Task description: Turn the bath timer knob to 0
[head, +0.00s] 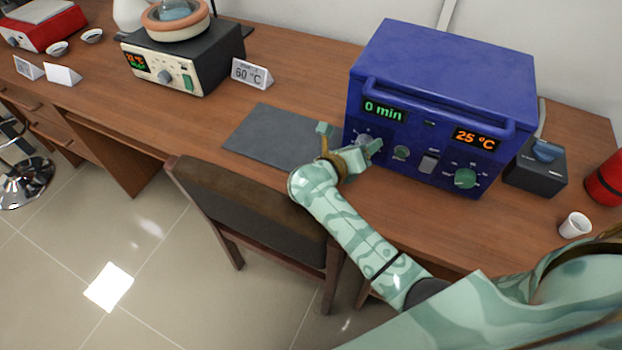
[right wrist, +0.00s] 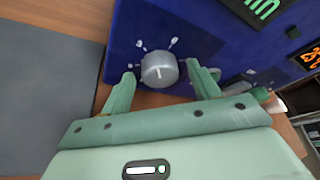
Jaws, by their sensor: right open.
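A blue box-shaped unit (head: 445,95) stands on the wooden desk. Its green display (head: 384,111) reads 0 min and its orange display (head: 475,138) reads 25 °C. A round grey knob (right wrist: 159,69) with a white pointer line and small marks around it sits on the front panel, below the green display. My right gripper (head: 350,142) is open at the panel's left end. In the right wrist view its two fingers lie on either side of the knob, with visible gaps. In the head view the knob is partly hidden by my gripper. My left gripper is out of view.
A dark mat (head: 266,134) lies left of the unit. A chair (head: 250,205) stands in front of the desk. A white cup (head: 574,225) and a red cylinder (head: 606,180) are at right.

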